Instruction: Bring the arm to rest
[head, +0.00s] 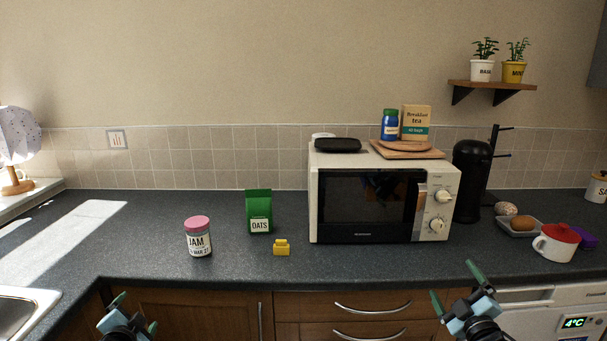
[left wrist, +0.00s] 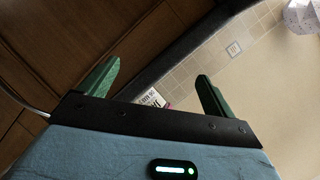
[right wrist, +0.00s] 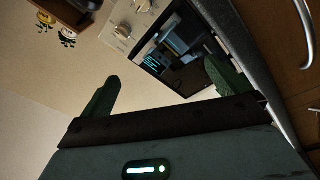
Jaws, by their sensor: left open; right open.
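My left gripper (head: 134,312) is low at the left front of the head view, in front of the cabinet doors and below the counter edge. Its green fingers stand apart with nothing between them, as the left wrist view (left wrist: 158,90) also shows. My right gripper (head: 452,280) is in front of the drawers and dishwasher, right of the centre. Its fingers are spread and empty, and they also show in the right wrist view (right wrist: 160,88). Neither gripper touches anything.
The dark counter (head: 150,235) holds a jam jar (head: 199,240), a green oats packet (head: 259,213), a yellow block (head: 281,248), a microwave (head: 366,205), a black coffee machine (head: 470,180) and a red-lidded white mug (head: 556,245). A sink (head: 15,312) is at the left.

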